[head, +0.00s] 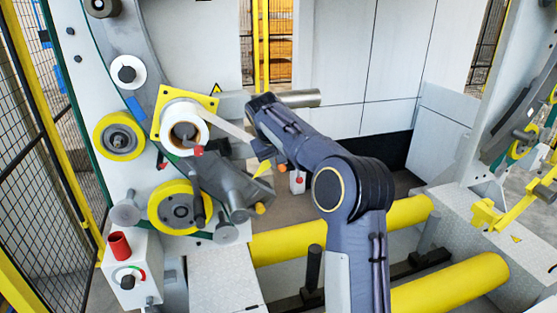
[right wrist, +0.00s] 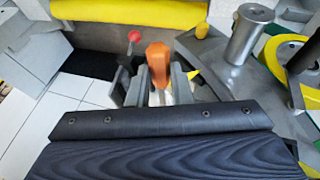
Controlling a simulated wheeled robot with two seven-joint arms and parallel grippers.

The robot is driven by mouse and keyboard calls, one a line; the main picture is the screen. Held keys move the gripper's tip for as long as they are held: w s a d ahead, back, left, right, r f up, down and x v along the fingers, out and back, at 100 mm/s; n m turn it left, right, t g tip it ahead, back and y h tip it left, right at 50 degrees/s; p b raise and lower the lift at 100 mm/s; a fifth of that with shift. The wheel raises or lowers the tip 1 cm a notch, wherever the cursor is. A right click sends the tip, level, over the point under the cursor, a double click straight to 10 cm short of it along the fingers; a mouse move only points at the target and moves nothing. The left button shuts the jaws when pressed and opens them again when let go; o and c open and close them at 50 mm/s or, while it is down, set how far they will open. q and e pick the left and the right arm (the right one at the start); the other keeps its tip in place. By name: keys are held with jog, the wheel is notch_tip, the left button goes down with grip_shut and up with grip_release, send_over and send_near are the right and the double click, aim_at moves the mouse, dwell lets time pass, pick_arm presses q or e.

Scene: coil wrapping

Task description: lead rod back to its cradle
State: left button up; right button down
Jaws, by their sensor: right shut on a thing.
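My right gripper (head: 272,156) is at the end of the arm that comes in from the lower right. In the right wrist view, my right gripper (right wrist: 157,88) is shut on an orange-ended piece, which I take to be the lead rod (right wrist: 156,60). Its orange end (head: 282,168) also shows below the wrist in the head view. A white strip (head: 232,128) runs from the white roll (head: 184,128) toward the gripper; its far end is hidden. I cannot make out the cradle for certain. My left gripper is not in view.
A red ball knob (head: 300,180) is close to the right of the gripper. A grey bracket (head: 238,185) and yellow wheels (head: 175,207) are to the left. Yellow rollers (head: 410,211) lie below. A grey bar (head: 300,98) sticks out behind the wrist.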

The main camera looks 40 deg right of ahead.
jog(key=w+a+f+b, duration=0.1)
jog(key=a+f+b, duration=0.2)
jog(key=f+b, duration=0.3)
notch_tip(320, 180, down, 3)
jog(key=shift+a+f, duration=0.1)
jog(key=shift+a, duration=0.05)
dwell(0.6)
dwell(0.4)
jog(key=w+a+f+b, duration=0.1)
jog(key=a+f+b, duration=0.2)
jog(key=f+b, duration=0.4)
notch_tip(320, 180, down, 4)
jog(key=shift+w+a+r, duration=0.1)
jog(key=shift+w+a, duration=0.05)
jog(key=shift+a, duration=0.25)
dwell(0.9)
dwell(0.6)
